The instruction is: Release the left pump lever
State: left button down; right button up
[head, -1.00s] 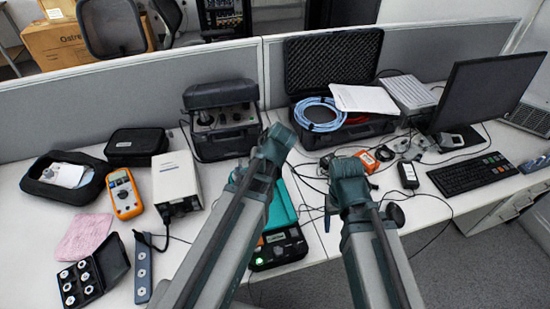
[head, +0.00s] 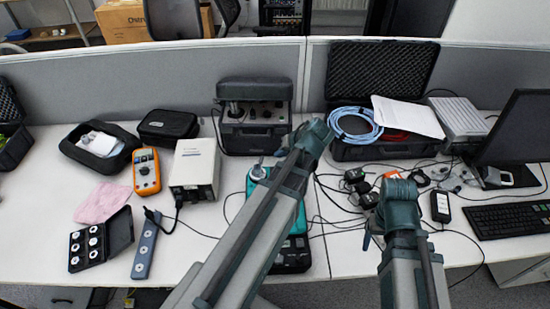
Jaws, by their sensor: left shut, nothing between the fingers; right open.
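I cannot make out a pump or its left lever for certain. A teal and black device (head: 293,256) lies on the table, largely covered by my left arm. A small silvery part shows beside its upper end, and I cannot tell what it is. My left arm reaches up from the lower left to a dark joint in the middle of the head view. My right arm stands to its right, in front of loose cables. The fingers of both grippers are hidden behind my own arms, so I cannot see contact with anything.
A black unit with knobs (head: 254,128) stands behind the teal device. A white box (head: 194,168), an orange multimeter (head: 146,171) and an open case of round parts (head: 89,248) are at left. An open black case (head: 382,75), a monitor (head: 516,120) and a keyboard are at right.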

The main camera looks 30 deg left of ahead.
aim_at(261, 162)
pick_arm(q)
jog(key=b+x, duration=0.6)
jog(key=x, duration=0.2)
jog(key=shift+d+f, duration=0.1)
pick_arm(e)
notch_tip(261, 162, down, 7)
jog(key=shift+r, duration=0.2)
pick_arm(q)
jog(key=shift+w+a+f+b, duration=0.15)
jog(key=shift+a+f+b, duration=0.35)
pick_arm(e)
jog(key=shift+f, duration=0.45)
